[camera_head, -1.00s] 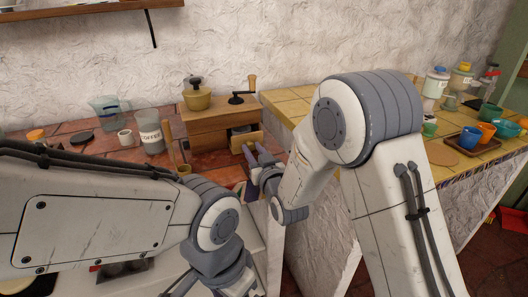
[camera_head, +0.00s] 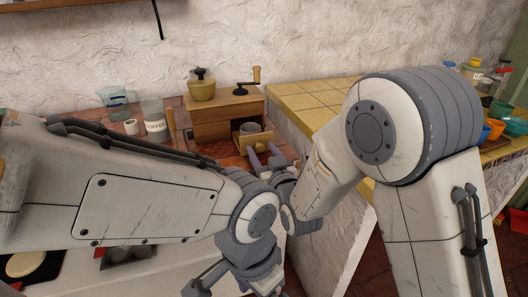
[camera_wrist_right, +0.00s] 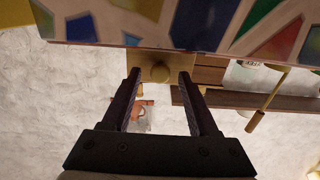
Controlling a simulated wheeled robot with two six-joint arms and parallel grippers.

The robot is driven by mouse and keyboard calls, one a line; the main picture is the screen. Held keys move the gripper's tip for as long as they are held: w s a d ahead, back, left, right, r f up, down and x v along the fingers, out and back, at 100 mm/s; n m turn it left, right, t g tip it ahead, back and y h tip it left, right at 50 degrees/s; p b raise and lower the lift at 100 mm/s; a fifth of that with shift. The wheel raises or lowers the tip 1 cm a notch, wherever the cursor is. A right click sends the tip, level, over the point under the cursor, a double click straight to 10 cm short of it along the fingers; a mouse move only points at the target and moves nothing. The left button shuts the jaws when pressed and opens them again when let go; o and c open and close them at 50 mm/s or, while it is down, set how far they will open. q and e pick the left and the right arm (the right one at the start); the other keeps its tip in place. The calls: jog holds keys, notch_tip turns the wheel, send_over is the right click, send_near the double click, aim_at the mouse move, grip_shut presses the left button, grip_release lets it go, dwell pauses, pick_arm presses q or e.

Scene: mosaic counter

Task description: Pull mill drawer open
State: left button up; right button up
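The wooden mill (camera_head: 212,112) stands on the tiled counter in the head view, with a crank on top. Its drawer (camera_head: 250,143) sticks out of the front, and a grey cup-like thing shows in or just behind it. My right gripper (camera_head: 264,158) is at the drawer front.
The yellow-tiled counter (camera_head: 305,98) on the right is clear near the mill.

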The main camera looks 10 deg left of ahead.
jog(key=b+v, duration=1.2)
jog(key=b, duration=0.2)
dwell(0.4)
